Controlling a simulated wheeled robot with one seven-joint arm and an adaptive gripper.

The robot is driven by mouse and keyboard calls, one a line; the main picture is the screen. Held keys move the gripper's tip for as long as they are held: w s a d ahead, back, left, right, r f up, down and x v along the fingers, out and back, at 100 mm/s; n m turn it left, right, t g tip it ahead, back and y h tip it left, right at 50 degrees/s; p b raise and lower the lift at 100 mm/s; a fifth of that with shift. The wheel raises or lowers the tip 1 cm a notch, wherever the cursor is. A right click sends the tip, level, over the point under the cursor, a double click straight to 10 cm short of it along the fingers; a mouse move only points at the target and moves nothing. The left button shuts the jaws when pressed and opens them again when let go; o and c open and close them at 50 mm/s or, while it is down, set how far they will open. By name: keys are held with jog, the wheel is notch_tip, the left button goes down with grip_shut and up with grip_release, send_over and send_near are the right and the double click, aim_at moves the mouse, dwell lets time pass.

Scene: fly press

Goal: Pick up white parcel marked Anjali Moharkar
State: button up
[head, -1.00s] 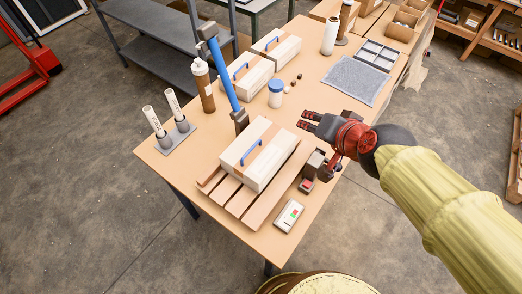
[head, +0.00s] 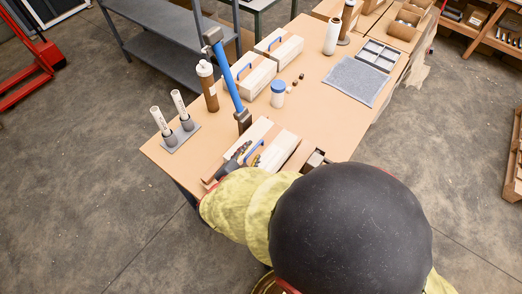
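White parcels with blue handles are on the table; no name on them is readable. The nearest parcel (head: 282,148) sits on a slatted wooden pallet at the near side of the table, its front part hidden by my arm. Its blue handle (head: 254,150) shows just beyond my sleeve. Two more white parcels (head: 259,78) (head: 284,46) stand farther back. My gripper (head: 247,158) is over the nearest parcel, by the handle. Only dark bits of its fingers show; whether it touches or grips the handle is hidden.
A brown bottle (head: 207,88), a blue-lidded jar (head: 278,94) and a holder with two white tubes (head: 174,138) stand around. A grey mat (head: 357,80) and compartment tray (head: 377,55) lie at the right.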

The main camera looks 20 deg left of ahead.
aim_at(261, 141)
jog(key=x, duration=0.2)
jog(key=b+x, duration=0.1)
jog(key=x, duration=0.2)
jog(key=d+x, duration=0.1)
jog(key=x, duration=0.1)
jog(key=shift+w+f, duration=0.1)
jog(key=shift+w, duration=0.25)
jog(key=shift+c, duration=1.4)
grip_shut()
jog(key=shift+a, duration=0.1)
